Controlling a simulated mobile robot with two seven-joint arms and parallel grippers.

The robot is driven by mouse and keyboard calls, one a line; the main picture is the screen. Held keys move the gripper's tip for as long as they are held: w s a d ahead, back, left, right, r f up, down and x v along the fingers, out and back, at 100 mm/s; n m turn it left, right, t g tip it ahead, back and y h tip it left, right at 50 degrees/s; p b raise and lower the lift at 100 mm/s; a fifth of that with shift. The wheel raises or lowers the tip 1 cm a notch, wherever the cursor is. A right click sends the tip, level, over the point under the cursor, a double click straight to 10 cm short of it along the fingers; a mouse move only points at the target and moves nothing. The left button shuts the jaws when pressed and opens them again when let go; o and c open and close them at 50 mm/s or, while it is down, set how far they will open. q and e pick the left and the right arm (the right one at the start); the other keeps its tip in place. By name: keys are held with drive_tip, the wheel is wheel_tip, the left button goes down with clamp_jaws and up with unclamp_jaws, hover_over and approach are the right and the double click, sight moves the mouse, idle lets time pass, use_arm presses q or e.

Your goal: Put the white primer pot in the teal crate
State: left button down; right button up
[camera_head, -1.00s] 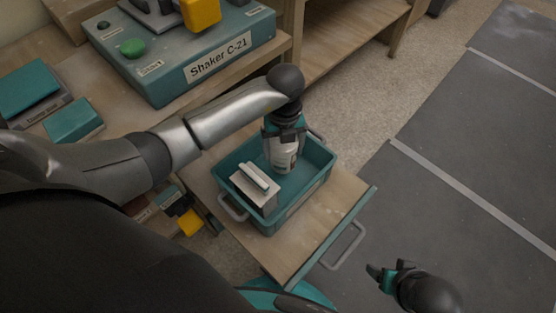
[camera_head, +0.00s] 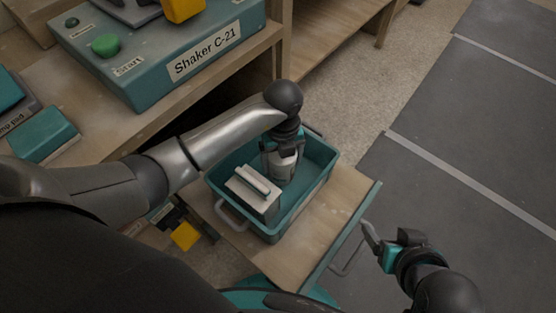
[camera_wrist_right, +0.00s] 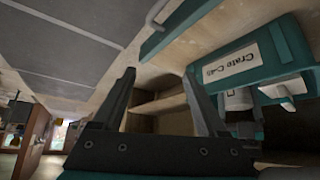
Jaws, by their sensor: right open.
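The teal crate (camera_head: 327,179) stands on a wooden pull-out board; its label "Crate C-45" shows in the right wrist view (camera_wrist_right: 231,64). The white primer pot (camera_head: 283,168) is upright inside the crate's walls, toward the far side. My left gripper (camera_head: 283,150) reaches down from above with its fingers around the pot's upper part, shut on it. I cannot tell whether the pot's base, which is partly hidden, touches the crate floor. My right gripper (camera_head: 379,246) is open and empty, right of the board; its two fingers also show in the right wrist view (camera_wrist_right: 160,95).
A pale block with a handle (camera_head: 252,190) occupies the crate's near left part. The board (camera_head: 345,192) has a teal front edge and a grey handle. The teal Shaker C-21 (camera_head: 160,60) stands on the bench behind. Open grey floor (camera_head: 480,130) lies to the right.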

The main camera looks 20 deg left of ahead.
use_arm(q)
drive_tip(key=shift+f, duration=0.45)
use_arm(e)
drive_tip(key=shift+w+a+r+t+y, duration=0.1)
drive_tip(key=shift+w+a+t+y, duration=0.15)
drive_tip(key=shift+w+a, duration=0.25)
drive_tip(key=shift+w+a+t+y, duration=0.15)
drive_tip(key=shift+w+a+t, duration=0.15)
drive_tip(key=shift+a, duration=0.3)
use_arm(q)
drive_tip(key=shift+f+b, duration=0.15)
drive_tip(key=shift+b, duration=0.2)
unclamp_jaws()
use_arm(e)
drive_tip(key=shift+a, duration=0.1)
